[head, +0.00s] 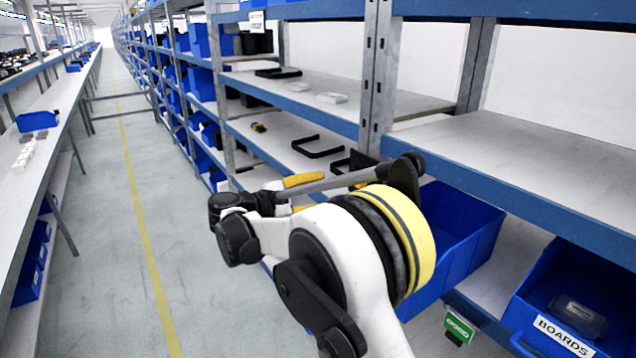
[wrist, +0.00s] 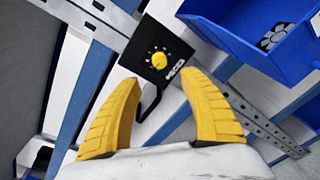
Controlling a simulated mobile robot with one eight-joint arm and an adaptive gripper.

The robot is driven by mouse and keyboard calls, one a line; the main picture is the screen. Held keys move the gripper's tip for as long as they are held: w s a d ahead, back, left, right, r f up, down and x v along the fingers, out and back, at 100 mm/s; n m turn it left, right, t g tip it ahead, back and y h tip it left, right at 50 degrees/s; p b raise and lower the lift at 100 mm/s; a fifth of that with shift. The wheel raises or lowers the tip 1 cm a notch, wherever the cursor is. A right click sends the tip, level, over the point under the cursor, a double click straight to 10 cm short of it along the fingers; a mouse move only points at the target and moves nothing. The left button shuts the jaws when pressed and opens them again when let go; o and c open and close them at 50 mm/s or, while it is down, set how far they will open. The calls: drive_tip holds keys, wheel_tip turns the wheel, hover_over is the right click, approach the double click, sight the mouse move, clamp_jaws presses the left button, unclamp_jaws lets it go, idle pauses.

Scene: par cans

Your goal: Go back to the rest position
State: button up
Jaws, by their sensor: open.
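My gripper shows in the wrist view (wrist: 160,110) with its two yellow ribbed fingers spread apart and nothing between them. Past the fingertips is a black box with a yellow knob (wrist: 158,60), apart from the fingers. In the head view my white arm with a yellow band fills the lower middle. The yellow finger of my gripper (head: 303,180) shows at the arm's far end in front of the shelves; the rest of the gripper is mostly hidden by the arm.
A shelving rack (head: 500,160) with blue edges runs along the right. Blue bins (head: 455,235) sit on its lower level, one labelled BOARDS (head: 565,335). Black brackets (head: 318,146) lie on a shelf. A long table (head: 50,120) stands at left. The aisle floor (head: 105,230) between is clear.

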drive_tip(key=s+d+m+y, duration=0.1)
drive_tip(key=s+d, duration=0.1)
drive_tip(key=d, duration=0.1)
drive_tip(key=s+d+r+m+g+y, duration=0.1)
drive_tip(key=s+d, duration=0.1)
drive_tip(key=d, duration=0.1)
drive_tip(key=s+d+r+y, duration=0.1)
drive_tip(key=s+d, duration=0.1)
drive_tip(key=d, duration=0.2)
drive_tip(key=shift+s+m+g+y, duration=0.35)
drive_tip(key=shift+m+g+y, duration=0.05)
drive_tip(key=s+d+f+m+y, duration=0.1)
drive_tip(key=s+d+m+y, duration=0.35)
drive_tip(key=s, duration=0.55)
drive_tip(key=s+a+f+m+y, duration=0.1)
drive_tip(key=s+f+m+y, duration=0.2)
drive_tip(key=s, duration=0.7)
drive_tip(key=s+f+m+y, duration=0.3)
drive_tip(key=s+f+m, duration=0.2)
drive_tip(key=s, duration=0.5)
drive_tip(key=shift+s+a, duration=0.35)
drive_tip(key=shift+a, duration=0.05)
